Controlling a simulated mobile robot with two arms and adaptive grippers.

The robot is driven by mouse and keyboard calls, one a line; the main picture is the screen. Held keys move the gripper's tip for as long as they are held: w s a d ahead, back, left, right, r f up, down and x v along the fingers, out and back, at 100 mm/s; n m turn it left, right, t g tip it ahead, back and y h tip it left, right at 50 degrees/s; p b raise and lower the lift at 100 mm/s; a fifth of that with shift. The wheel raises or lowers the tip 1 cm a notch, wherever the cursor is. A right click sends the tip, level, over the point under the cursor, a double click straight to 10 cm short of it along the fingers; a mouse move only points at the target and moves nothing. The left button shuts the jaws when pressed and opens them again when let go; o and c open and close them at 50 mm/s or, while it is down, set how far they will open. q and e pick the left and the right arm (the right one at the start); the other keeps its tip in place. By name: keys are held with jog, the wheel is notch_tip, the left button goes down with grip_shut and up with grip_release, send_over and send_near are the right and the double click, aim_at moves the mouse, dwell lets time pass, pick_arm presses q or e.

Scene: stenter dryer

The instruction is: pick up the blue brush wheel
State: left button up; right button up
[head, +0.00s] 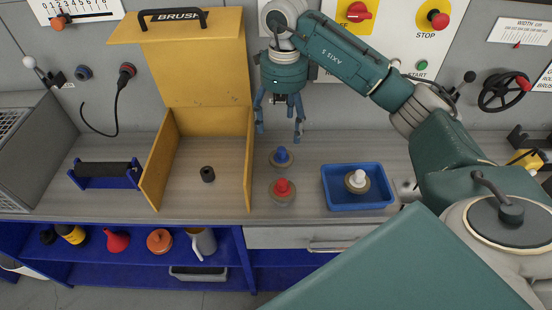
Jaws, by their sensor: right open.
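The blue brush wheel (282,156) stands on the grey worktop, a round bristled disc with a blue hub on top. My right gripper (279,132) points down above and a little behind it, with its fingers spread apart and nothing between them. A gap shows between the fingertips and the wheel, though its exact height is hard to tell. A red-hubbed brush wheel (282,190) stands just in front of the blue one. A white-hubbed brush wheel (357,181) lies in the blue tray (358,206) to the right. My left gripper is not in view.
A yellow box (202,75) with its lid raised, marked BRUSH, stands left of the wheels; a small black cylinder (207,174) sits inside its walls. A blue stand with a dark roller (104,174) is farther left. The back panel carries a STOP button (437,18) and a handwheel (504,91).

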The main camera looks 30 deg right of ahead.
aim_at(280, 149)
jog(key=shift+w+f, duration=0.3)
jog(key=shift+f, duration=0.3)
jog(key=shift+w+f, duration=0.25)
jog(key=shift+f, duration=0.3)
notch_tip(280, 149, down, 4)
jog(key=shift+s+r+p, duration=0.1)
jog(key=shift+r+p, duration=0.15)
jog(key=shift+p, duration=0.25)
jog(key=shift+s+f, duration=0.1)
jog(key=shift+f, duration=0.2)
notch_tip(280, 149, down, 5)
jog(key=p, duration=0.2)
jog(key=shift+a+p, duration=0.15)
jog(key=shift+p, duration=0.25)
jog(key=shift+s+f, duration=0.1)
jog(key=shift+f, duration=0.2)
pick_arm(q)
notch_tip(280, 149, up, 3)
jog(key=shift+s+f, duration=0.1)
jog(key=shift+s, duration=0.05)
pick_arm(e)
jog(key=c, duration=1.3)
